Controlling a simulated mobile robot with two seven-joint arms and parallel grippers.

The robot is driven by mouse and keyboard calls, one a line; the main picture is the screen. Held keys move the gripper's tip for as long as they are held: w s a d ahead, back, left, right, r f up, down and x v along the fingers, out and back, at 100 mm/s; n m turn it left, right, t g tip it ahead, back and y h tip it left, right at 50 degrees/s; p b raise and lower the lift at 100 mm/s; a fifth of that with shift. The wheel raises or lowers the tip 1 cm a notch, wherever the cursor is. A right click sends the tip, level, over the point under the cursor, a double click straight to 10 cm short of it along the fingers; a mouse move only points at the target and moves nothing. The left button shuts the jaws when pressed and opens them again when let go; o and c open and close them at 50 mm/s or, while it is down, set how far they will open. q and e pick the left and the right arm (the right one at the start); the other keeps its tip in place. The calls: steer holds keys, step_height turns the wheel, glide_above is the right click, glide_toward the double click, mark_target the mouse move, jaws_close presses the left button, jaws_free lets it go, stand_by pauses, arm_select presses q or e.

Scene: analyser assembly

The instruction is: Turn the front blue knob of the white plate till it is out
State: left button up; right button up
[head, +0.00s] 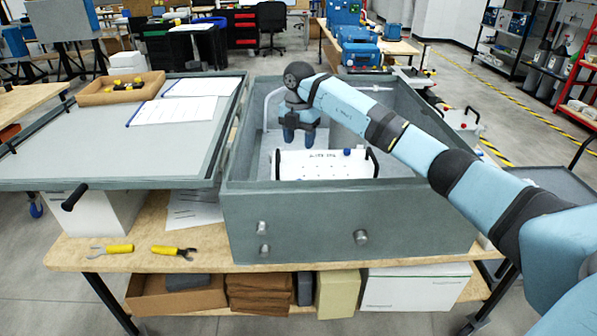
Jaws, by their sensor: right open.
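The white plate (325,168) with small dark print lies inside the open grey analyser box (330,222). It has a black handle at its left end and another at its right end. One blue knob (346,152) shows at the plate's far edge, right of its middle. My right gripper (299,139) points down inside the box, at the plate's far left part and left of that knob. It is open, and nothing shows between its fingers. The gripper hides what lies behind it, so I cannot tell whether another knob is there. My left gripper is not in view.
The box's grey walls surround the plate. The grey lid (60,150) lies open at the left, bearing a tray (120,97) and papers. A second white plate (462,122) stands at the right.

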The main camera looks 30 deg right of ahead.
steer(key=f, duration=0.4)
steer(key=f+p, duration=0.1)
steer(key=f, duration=0.6)
steer(key=shift+s+a+f+p, duration=0.25)
steer(key=shift+s+f+p, duration=0.1)
steer(key=shift+f, duration=0.75)
steer(key=c, duration=0.9)
steer(key=shift+c, duration=0.2)
steer(key=shift+n, duration=0.4)
